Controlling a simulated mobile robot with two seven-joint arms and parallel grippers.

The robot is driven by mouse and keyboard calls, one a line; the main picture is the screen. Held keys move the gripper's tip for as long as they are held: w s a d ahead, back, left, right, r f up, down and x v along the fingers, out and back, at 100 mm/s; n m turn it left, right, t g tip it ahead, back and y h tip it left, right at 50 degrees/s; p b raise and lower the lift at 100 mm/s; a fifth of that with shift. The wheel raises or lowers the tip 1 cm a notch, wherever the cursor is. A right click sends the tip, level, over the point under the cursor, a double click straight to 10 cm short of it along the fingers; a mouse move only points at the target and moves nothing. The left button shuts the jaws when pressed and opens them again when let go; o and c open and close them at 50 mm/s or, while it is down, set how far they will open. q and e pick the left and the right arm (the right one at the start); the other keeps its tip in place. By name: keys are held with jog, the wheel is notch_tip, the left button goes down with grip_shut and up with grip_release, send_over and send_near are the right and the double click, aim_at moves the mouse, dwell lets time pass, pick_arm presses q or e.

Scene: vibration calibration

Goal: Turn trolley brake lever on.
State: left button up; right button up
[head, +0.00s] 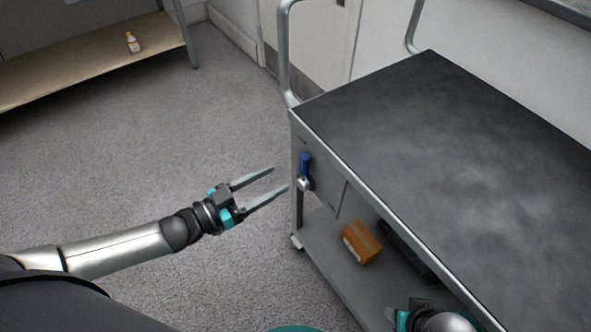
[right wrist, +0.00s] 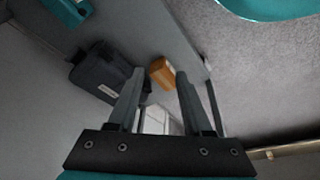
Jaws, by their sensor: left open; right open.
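The grey metal trolley (head: 450,130) with a dark top stands on the right in the head view. Its brake lever (head: 305,165) has a blue grip and a silver pivot below it; it sits on the trolley's side panel near the left corner, grip pointing up. My left gripper (head: 281,180) is open and empty, its fingers pointing right toward the lever, a short way left of it and apart from it in the picture. My right gripper shows partly at the bottom of the head view; in the right wrist view (right wrist: 157,85) its fingers are apart with nothing held between them.
An orange-brown box (head: 361,242) and a dark case (head: 408,250) lie on the trolley's lower shelf; both also show in the right wrist view. A wooden shelf (head: 90,65) with a small bottle (head: 132,43) stands at the upper left. The floor left of the trolley is clear.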

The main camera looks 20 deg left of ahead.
aim_at(301, 165)
pick_arm(q)
jog(key=b+x, duration=0.1)
jog(key=x, duration=0.4)
jog(key=shift+w, duration=0.1)
jog(key=shift+b+x, duration=0.45)
jog(key=shift+x, duration=0.4)
pick_arm(e)
jog(key=shift+t, duration=0.4)
jog(key=shift+w+r, duration=0.15)
jog(key=shift+r, duration=1.05)
jog(key=shift+w+r, duration=0.15)
jog(key=shift+r, duration=1.05)
pick_arm(q)
jog(key=shift+c, duration=0.2)
grip_shut()
